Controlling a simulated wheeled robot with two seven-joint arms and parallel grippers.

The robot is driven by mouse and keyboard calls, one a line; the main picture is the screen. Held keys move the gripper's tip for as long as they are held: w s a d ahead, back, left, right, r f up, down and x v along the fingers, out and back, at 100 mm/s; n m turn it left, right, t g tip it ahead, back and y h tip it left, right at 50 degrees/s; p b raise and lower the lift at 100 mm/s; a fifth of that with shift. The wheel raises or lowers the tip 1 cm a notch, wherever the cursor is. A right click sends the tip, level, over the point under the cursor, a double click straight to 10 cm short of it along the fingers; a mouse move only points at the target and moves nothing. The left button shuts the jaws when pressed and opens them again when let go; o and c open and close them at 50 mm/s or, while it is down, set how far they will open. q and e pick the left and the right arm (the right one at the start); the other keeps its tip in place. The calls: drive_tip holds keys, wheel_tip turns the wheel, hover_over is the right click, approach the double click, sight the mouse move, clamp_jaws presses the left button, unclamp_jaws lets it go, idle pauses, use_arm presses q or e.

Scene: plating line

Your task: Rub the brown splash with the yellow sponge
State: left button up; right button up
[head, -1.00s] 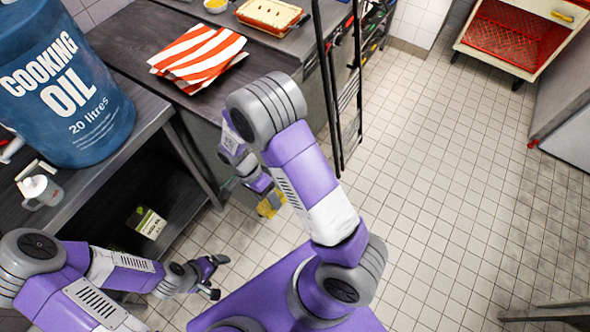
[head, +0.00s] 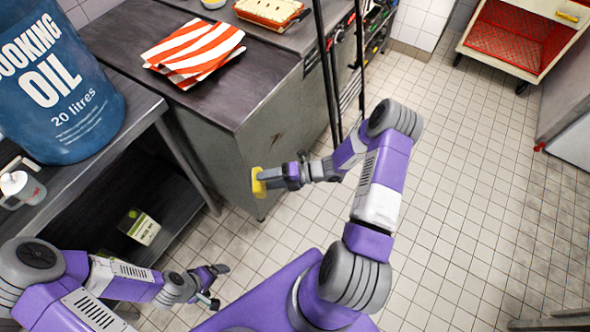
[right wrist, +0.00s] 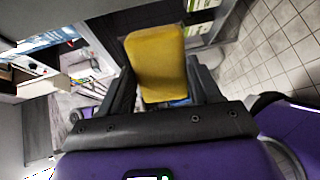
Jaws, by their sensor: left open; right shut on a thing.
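The yellow sponge (head: 257,184) is held in my right gripper (head: 272,178), which is shut on it. In the right wrist view the sponge (right wrist: 156,62) sits between the two fingers. It is beside the grey side panel of the counter; I cannot tell whether it touches the panel. A small brown splash (head: 276,139) shows on that panel, above and slightly right of the sponge. My left gripper (head: 213,285) is open and empty, low over the floor at the left.
A red-striped cloth (head: 195,50) and a pie dish (head: 270,11) lie on the counter top. Dark upright posts (head: 328,75) stand right of the panel.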

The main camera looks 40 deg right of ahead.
drive_tip(key=w+d+f+m+t+h+b, duration=0.1)
drive_tip(key=d+f+m+t+h, duration=0.25)
drive_tip(key=d, duration=0.25)
drive_tip(key=w+d+f+m+t+h+b, duration=0.1)
drive_tip(key=d+f+m+t+h, duration=0.15)
drive_tip(key=d+m+t, duration=0.2)
drive_tip(key=shift+n+t, duration=0.3)
drive_tip(key=shift+t, duration=0.1)
drive_tip(key=x, duration=0.1)
drive_tip(key=b+x, duration=0.1)
drive_tip(key=x, duration=0.3)
drive_tip(key=shift+w+d+r, duration=0.2)
drive_tip(key=shift+w+d, duration=0.05)
drive_tip(key=shift+w, duration=0.1)
drive_tip(key=shift+b+x, duration=0.3)
drive_tip(key=shift+x, duration=0.65)
drive_tip(key=shift+d+h, duration=0.1)
drive_tip(key=shift+h, duration=0.2)
